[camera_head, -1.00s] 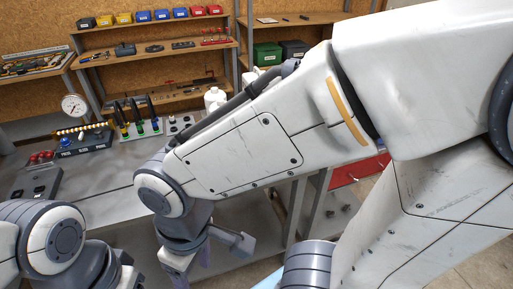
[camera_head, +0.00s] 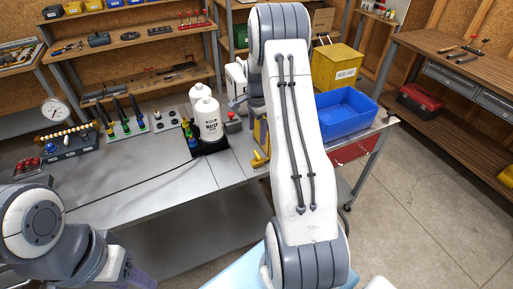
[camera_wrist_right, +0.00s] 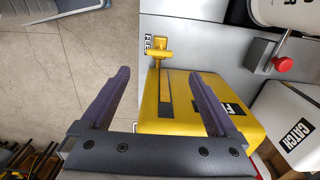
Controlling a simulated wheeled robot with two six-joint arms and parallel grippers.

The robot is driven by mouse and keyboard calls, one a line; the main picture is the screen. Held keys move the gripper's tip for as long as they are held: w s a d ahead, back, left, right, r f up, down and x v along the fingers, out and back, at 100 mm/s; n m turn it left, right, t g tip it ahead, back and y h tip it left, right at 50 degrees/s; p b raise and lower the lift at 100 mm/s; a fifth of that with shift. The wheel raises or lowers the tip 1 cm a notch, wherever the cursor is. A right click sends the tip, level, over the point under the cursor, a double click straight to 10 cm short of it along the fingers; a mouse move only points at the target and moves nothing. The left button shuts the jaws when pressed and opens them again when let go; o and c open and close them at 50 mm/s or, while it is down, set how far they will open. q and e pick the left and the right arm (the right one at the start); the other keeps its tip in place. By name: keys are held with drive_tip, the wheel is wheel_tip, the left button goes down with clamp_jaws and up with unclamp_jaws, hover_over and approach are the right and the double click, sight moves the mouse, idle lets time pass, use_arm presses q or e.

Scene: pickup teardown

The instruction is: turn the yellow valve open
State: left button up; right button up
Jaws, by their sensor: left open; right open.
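The yellow valve shows in the right wrist view as a T-shaped handle (camera_wrist_right: 160,47) beside a small label on the bench edge. In the head view its yellow part (camera_head: 260,160) shows just left of my right arm. My right gripper (camera_wrist_right: 159,73) is open and empty, its two purple fingers spread, with the handle beyond and between the fingertips, apart from them. In the head view my right arm hides most of this gripper. My left gripper (camera_head: 122,272) is at the lower left, away from the valve, partly cut off by the frame edge.
A yellow box (camera_wrist_right: 185,105) lies below the fingers in the wrist view. A red knob (camera_wrist_right: 283,64) and white jugs (camera_head: 208,120) stand nearby. A blue bin (camera_head: 345,112) and yellow bin (camera_head: 337,68) are right of my arm. The front bench top (camera_head: 130,205) is mostly clear.

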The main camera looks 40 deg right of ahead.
sight(257, 154)
wheel_tip(257, 154, down, 9)
drive_tip(key=p, duration=0.3)
drive_tip(key=shift+p, duration=0.35)
drive_tip(key=shift+f, duration=0.65)
drive_tip(key=c, duration=1.4)
